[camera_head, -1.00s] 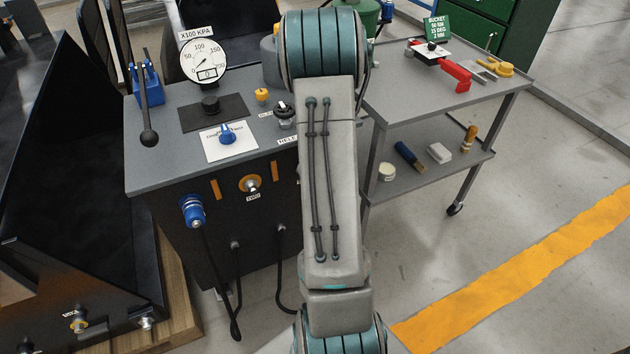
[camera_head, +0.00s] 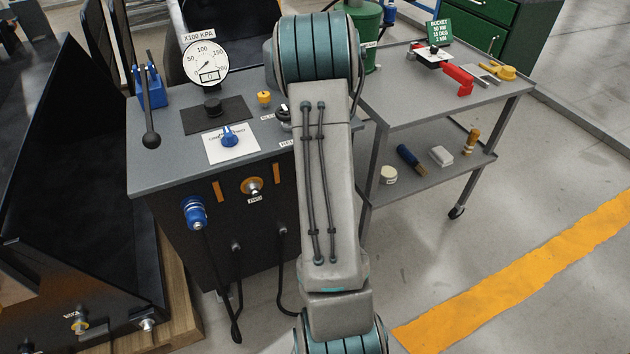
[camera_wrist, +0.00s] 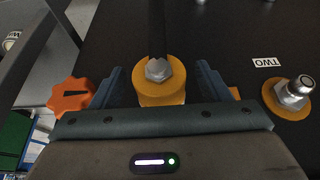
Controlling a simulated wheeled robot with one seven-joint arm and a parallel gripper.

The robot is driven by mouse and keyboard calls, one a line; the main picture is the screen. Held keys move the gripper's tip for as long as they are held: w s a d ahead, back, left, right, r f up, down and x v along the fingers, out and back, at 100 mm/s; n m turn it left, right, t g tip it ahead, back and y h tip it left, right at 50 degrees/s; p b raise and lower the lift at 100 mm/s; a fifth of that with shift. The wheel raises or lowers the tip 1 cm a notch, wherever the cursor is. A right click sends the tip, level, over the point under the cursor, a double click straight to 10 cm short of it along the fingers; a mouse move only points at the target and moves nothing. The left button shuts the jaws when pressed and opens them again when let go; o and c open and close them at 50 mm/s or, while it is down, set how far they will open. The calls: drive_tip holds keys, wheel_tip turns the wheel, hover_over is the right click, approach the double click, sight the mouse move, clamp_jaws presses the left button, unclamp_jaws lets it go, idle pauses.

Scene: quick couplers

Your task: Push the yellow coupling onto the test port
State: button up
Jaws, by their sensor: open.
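The yellow coupling (camera_wrist: 160,92) shows in the wrist view with a metal hex end and a black hose (camera_wrist: 158,28) running up from it. My gripper (camera_wrist: 160,80) is open, with one blue-grey finger on each side of the coupling; whether they touch it I cannot tell. The port labelled TWO (camera_wrist: 292,93) is a bare metal fitting on an orange ring, to the right. It also shows in the head view on the console front (camera_head: 253,186). I cannot tell which fitting is the test port. My arm hides the gripper and coupling in the head view.
An orange knob (camera_wrist: 70,97) lies left of my gripper. The console (camera_head: 160,170) carries a gauge (camera_head: 206,62), a lever (camera_head: 149,110) and a blue coupling (camera_head: 194,212) with a hanging hose. A grey cart (camera_head: 400,90) with tools stands to the right.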

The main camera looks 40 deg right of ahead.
drive_tip(key=p+v, duration=0.8)
drive_tip(key=v, duration=0.6)
drive_tip(key=shift+p, duration=0.35)
drive_tip(key=shift+f, duration=0.1)
drive_tip(key=w+a+r+t+h+p, duration=0.1)
drive_tip(key=a+r+h, duration=0.15)
drive_tip(key=r, duration=0.55)
drive_tip(key=w+a+r+h, duration=0.1)
drive_tip(key=a+r, duration=0.3)
drive_tip(key=r, duration=0.3)
drive_tip(key=s+a+r+n+g+y, duration=0.1)
drive_tip(key=s+a+r+y, duration=0.1)
drive_tip(key=s+a, duration=0.5)
drive_tip(key=s+a+r+n+g+y, duration=0.1)
drive_tip(key=s+a+r+y, duration=0.1)
drive_tip(key=s+a+r, duration=0.2)
drive_tip(key=s+a+p, duration=0.1)
drive_tip(key=s+a, duration=0.2)
drive_tip(key=a, duration=0.5)
drive_tip(key=shift+a+n+g+y, duration=0.3)
drive_tip(key=shift+a+y, duration=0.05)
drive_tip(key=shift+a, duration=0.05)
